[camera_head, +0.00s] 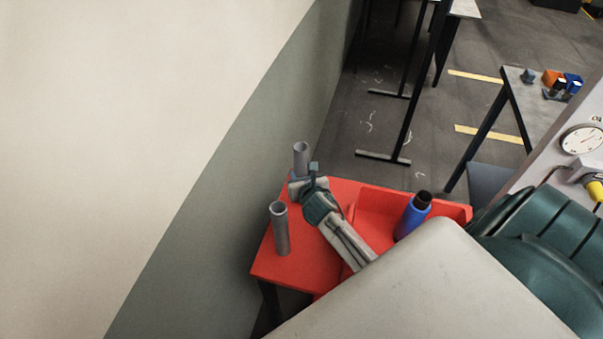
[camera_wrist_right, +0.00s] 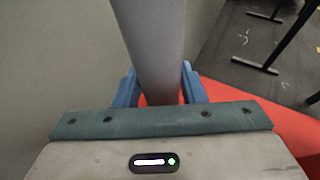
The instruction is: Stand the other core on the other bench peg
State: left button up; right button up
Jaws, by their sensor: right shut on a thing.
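One grey tube-shaped core (camera_head: 280,230) stands upright on the left part of the red bench (camera_head: 290,262). The other grey core (camera_head: 301,158) is upright at the bench's far corner, between the fingers of my right gripper (camera_head: 303,180). In the right wrist view this core (camera_wrist_right: 155,40) rises between the two blue fingers, which are shut on it. Its lower end is hidden by the gripper, so I cannot tell whether it sits on a peg or is held above the bench. No bare peg shows. My left gripper is not in view.
A blue bottle with a black top (camera_head: 413,215) stands in the bench's raised-edge red section. A pale wall (camera_head: 150,150) runs close along the left. A grey table (camera_head: 535,95) with small items is at the upper right. A dial gauge (camera_head: 582,140) is at the right.

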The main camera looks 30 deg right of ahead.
jog(key=shift+f, duration=0.2)
dwell(0.4)
jog(key=shift+f, duration=0.15)
jog(key=o, duration=1.1)
jog(key=shift+o, duration=0.2)
jog(key=b+v, duration=0.2)
jog(key=v, duration=0.8)
jog(key=shift+s, duration=0.35)
jog(key=shift+a, duration=0.15)
